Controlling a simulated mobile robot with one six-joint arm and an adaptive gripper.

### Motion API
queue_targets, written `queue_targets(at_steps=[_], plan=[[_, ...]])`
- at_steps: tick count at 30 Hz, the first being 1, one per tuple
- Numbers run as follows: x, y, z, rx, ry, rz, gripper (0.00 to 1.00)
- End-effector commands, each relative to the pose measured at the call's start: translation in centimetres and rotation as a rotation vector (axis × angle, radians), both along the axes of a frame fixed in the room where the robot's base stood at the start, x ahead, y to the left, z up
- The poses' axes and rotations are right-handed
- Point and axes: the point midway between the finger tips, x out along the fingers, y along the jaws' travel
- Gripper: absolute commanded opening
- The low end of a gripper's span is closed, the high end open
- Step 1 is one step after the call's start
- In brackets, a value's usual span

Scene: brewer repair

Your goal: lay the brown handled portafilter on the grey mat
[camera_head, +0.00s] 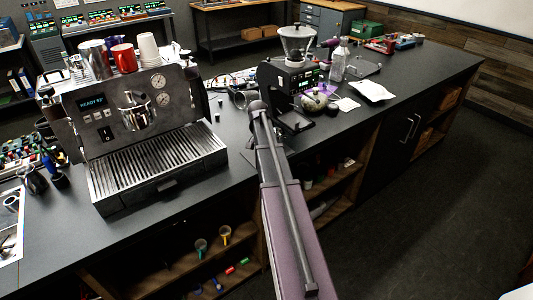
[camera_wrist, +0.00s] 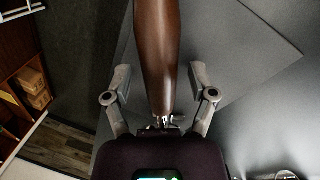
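The brown handled portafilter (camera_wrist: 157,55) shows in the wrist view as a large brown handle with a bit of metal neck at its lower end. Its basket end is hidden by my gripper's body. The handle is in the air above a flat dark grey sheet (camera_wrist: 245,65), which looks like the grey mat and has one corner at right. In the head view I cannot make out my gripper, the portafilter or the mat with certainty.
In the head view the brewer (camera_head: 160,170) fills the counter's left half. A grinder (camera_head: 290,75), a round pot (camera_head: 315,102), a clear bottle (camera_head: 339,62) and a white cloth (camera_head: 372,91) stand further right. The counter's far right end (camera_head: 450,62) is clear.

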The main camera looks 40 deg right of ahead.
Motion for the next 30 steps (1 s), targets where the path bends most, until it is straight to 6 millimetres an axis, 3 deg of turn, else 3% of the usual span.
queue_targets(at_steps=[16, 30], plan=[[0.0, 0.0, 0.6, 0.000, 0.000, 0.000, 0.77], [0.6, 0.3, 4.0, 0.000, 0.000, 0.000, 0.77]])
